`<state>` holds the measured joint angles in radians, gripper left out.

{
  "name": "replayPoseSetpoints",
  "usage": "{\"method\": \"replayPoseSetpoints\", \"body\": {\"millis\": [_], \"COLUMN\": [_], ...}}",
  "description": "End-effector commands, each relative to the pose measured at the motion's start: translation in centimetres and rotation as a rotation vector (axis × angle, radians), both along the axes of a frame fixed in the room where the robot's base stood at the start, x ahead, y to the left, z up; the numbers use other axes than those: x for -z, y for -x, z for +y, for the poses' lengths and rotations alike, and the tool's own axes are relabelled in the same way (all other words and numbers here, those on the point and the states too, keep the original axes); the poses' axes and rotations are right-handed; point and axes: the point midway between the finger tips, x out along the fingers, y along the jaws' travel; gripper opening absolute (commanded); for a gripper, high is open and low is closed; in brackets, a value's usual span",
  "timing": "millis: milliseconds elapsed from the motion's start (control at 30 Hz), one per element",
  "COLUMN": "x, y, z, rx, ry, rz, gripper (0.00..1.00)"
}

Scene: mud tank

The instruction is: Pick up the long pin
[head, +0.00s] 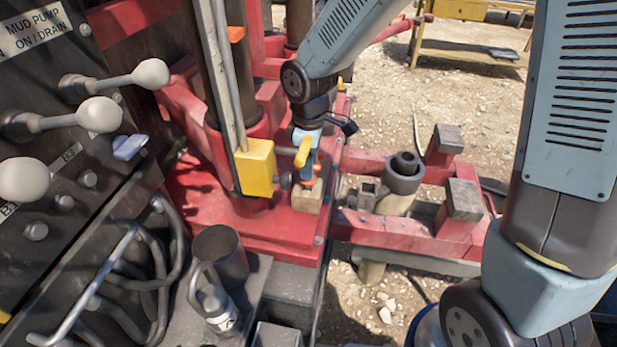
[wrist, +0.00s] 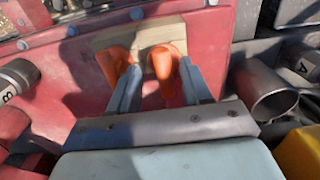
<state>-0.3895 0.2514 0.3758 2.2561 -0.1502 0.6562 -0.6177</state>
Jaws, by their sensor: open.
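My gripper (head: 307,172) is over the red deck beside a yellow block, pointing down at a small wooden block (head: 308,196). In the wrist view my gripper (wrist: 140,66) has two orange fingertips standing apart with nothing seen between them. The wooden block (wrist: 145,35) lies just beyond the tips; I cannot tell if they touch it. A metal cylinder (head: 217,305) with a loop handle stands at the lower left; a cylinder marked A (wrist: 302,66) shows at the right in the wrist view. One marked B (wrist: 18,78) is at the left. I cannot tell which is the long pin.
An open dark cup (head: 220,255) stands near the looped cylinder. The yellow block (head: 256,168) and upright pipes are close to my gripper. Levers with white knobs (head: 100,114) crowd the left. A red frame (head: 385,235) is at the right, with gravel beyond.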

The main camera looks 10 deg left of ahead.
Motion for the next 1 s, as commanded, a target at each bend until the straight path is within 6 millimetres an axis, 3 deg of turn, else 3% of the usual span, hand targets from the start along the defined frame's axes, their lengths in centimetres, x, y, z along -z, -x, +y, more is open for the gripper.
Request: {"method": "replayPoseSetpoints", "body": {"millis": [300,600,1000], "x": [3.8,4.1,4.1], "y": [0.5,0.5,0.5], "z": [0.2,0.2,0.2], "rx": [-0.001,0.0,-0.001], "ry": [0.001,0.0,0.0], "rz": [0.002,0.0,0.0], "gripper": [0.48,0.48,0.1]}}
